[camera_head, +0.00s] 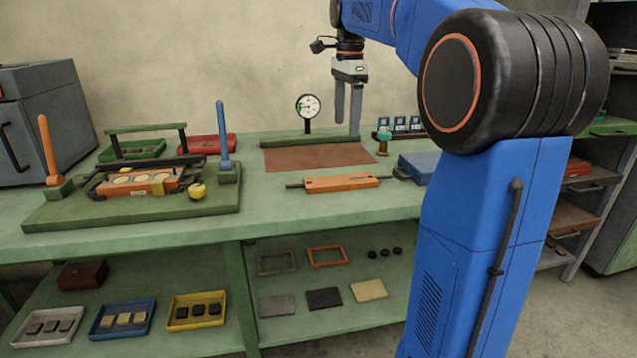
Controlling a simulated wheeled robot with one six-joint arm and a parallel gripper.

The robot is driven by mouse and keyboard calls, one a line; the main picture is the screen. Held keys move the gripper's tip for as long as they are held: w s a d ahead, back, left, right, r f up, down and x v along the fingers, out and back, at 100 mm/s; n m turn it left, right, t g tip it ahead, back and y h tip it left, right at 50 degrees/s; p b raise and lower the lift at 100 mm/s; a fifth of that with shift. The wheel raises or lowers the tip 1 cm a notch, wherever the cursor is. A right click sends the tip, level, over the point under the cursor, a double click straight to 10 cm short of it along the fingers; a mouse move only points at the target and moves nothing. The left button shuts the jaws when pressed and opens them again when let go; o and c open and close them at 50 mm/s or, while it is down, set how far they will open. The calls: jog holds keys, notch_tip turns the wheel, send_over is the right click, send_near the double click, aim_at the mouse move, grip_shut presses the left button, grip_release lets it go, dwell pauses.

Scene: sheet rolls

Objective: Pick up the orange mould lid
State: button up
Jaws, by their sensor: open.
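The orange mould lid (341,183) looks to be the flat orange bar lying on the green bench top, with dark pegs sticking out at both ends. It lies just in front of a brown mat (315,157). My gripper (347,126) points down above and behind the lid, near the back of the mat. Its two grey fingers are apart with nothing between them. An orange mould (135,192) with pale round pieces in it sits in a dark frame on a green base at the left.
A dial gauge (308,107) stands behind the mat, close left of my gripper. A blue block (417,166) lies right of the lid, and a teal-topped spool (383,143) behind that. An upright blue lever (223,135) rises at the left. Bench in front of the lid is clear.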

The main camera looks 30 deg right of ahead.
jog(key=w, duration=0.2)
send_over(341, 180)
jog(key=w, duration=0.1)
jog(key=shift+m, duration=0.4)
notch_tip(341, 180, down, 11)
jog(key=shift+f, duration=0.15)
jog(key=shift+s+f, duration=0.2)
jog(key=shift+f, duration=1.2)
jog(key=shift+s+f, duration=0.2)
jog(key=shift+f, duration=1.2)
jog(key=c, duration=1.8)
jog(key=shift+r, duration=0.15)
notch_tip(341, 180, up, 10)
